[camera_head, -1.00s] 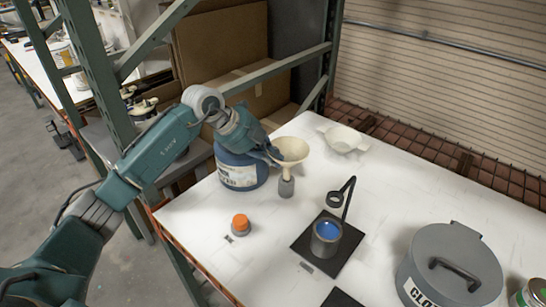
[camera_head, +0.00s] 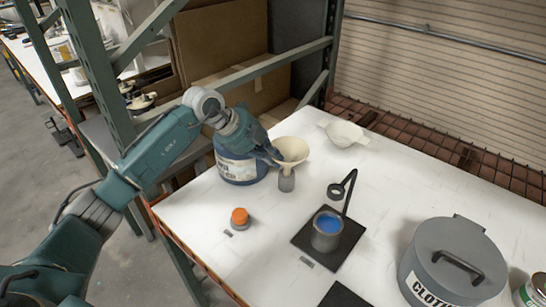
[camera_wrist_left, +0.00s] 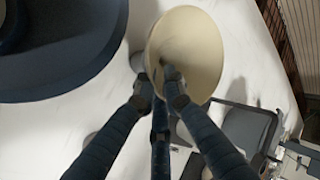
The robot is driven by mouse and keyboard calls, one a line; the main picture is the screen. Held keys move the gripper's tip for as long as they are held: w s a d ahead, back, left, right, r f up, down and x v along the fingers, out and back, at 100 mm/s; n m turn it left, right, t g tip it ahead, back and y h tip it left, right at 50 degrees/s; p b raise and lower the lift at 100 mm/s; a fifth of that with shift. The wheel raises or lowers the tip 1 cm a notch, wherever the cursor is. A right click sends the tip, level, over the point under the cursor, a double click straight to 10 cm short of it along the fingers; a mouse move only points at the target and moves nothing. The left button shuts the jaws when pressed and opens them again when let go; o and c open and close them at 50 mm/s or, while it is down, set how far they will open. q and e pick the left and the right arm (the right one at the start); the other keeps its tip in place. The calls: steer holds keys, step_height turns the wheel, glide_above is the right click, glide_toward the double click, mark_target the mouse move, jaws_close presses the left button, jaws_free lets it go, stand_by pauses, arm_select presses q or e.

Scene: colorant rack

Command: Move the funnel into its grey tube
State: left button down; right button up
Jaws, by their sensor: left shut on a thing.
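The cream funnel (camera_head: 292,149) is held upright, with its wide mouth up, directly above the small grey tube (camera_head: 286,182) on the white table. Its spout reaches down to the tube's top; I cannot tell whether the tip is inside. My left gripper (camera_head: 275,155) is shut on the funnel from the left side. In the left wrist view the funnel (camera_wrist_left: 190,45) fills the upper middle, with the left gripper's fingertips (camera_wrist_left: 160,92) at its near rim. My right gripper is not in view.
A blue labelled bucket (camera_head: 240,171) stands close left of the tube. An orange-capped item (camera_head: 240,217), a blue-filled can (camera_head: 327,231) on a black mat with a bent black arm, a white bowl (camera_head: 345,134) and a grey lidded container (camera_head: 455,260) are also on the table.

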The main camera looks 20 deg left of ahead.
arm_select(q)
steer(key=shift+f+b, duration=1.05)
steer(key=shift+f, duration=0.7)
steer(key=c, duration=1.8)
jaws_free()
steer(key=shift+o, duration=0.2)
steer(key=shift+r, duration=0.1)
